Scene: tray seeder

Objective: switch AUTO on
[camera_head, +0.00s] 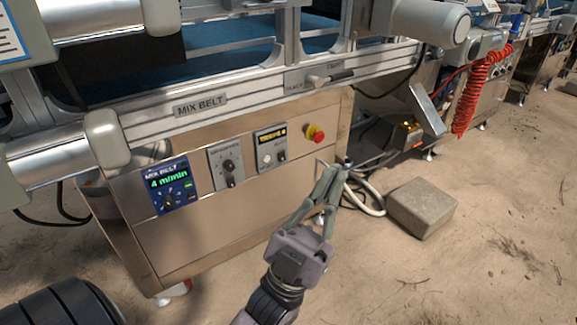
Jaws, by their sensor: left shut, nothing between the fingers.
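The front of the mix belt cabinet (235,225) carries several controls. A blue control panel (172,187) reads "MIX BELT 4 m/min" and has a knob and small buttons. To its right are a grey panel with dark knobs (228,166) and a panel with a yellow-lit display (271,146). No AUTO label is legible, so I cannot tell which control is AUTO or its state. My left gripper (344,168) is shut and empty. In the picture its fingertips lie right of the cabinet's panels and below the red stop button. My right gripper is out of view.
A lever (330,77) sits on the rail above. A grey block (421,207), pale hose (372,203) and cables lie to the right. Sandy floor in front is mostly clear.

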